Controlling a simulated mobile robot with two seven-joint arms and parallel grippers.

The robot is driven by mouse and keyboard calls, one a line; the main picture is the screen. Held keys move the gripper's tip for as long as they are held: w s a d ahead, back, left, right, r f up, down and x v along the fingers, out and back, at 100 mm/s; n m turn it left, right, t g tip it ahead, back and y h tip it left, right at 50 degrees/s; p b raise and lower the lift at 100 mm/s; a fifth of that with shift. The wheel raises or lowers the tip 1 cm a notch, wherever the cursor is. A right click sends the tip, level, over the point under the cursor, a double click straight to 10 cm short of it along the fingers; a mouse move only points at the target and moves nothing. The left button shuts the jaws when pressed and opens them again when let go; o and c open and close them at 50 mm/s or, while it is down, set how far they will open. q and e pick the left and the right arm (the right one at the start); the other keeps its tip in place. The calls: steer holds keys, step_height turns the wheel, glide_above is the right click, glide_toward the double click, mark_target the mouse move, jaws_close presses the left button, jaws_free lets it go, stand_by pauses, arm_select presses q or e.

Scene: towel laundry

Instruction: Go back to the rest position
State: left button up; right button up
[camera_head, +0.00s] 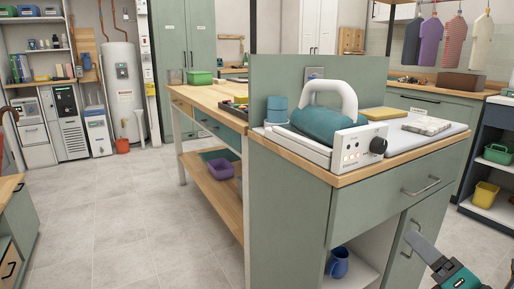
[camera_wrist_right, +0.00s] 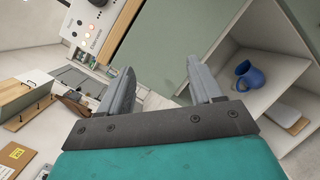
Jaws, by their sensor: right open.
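My right gripper (camera_head: 420,242) shows at the lower right of the head view, in front of the green cabinet (camera_head: 292,205). In the right wrist view my right gripper (camera_wrist_right: 160,75) has its two grey fingers spread apart with nothing between them. My left gripper is not in view. A white appliance (camera_head: 345,153) with a knob and lit buttons sits on the cabinet top. A teal bundle (camera_head: 326,124) lies under its white arched handle (camera_head: 348,93).
A blue jug (camera_head: 338,262) stands in the cabinet's open compartment; it also shows in the right wrist view (camera_wrist_right: 249,75). A wooden bench (camera_head: 215,97) runs behind the cabinet. A shelf with a yellow bin (camera_head: 485,194) stands at right. The left floor (camera_head: 110,220) is clear.

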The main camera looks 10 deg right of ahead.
steer(key=s+a+f+m+g, duration=0.4)
steer(key=a+f+m, duration=0.6)
steer(key=m, duration=0.2)
steer(key=s+a+f+m+g, duration=0.3)
steer(key=s+a+f+m, duration=0.2)
steer(key=a+f+m, duration=0.55)
arm_select(q)
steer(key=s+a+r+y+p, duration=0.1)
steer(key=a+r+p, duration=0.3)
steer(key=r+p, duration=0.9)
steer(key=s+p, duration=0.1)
steer(key=p, duration=0.7)
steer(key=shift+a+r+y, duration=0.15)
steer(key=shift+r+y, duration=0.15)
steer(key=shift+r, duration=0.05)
arm_select(e)
step_height(320, 180, up, 14)
steer(key=s+d+m+g, duration=0.1)
steer(key=s+m, duration=0.2)
steer(key=shift+d+r, duration=0.2)
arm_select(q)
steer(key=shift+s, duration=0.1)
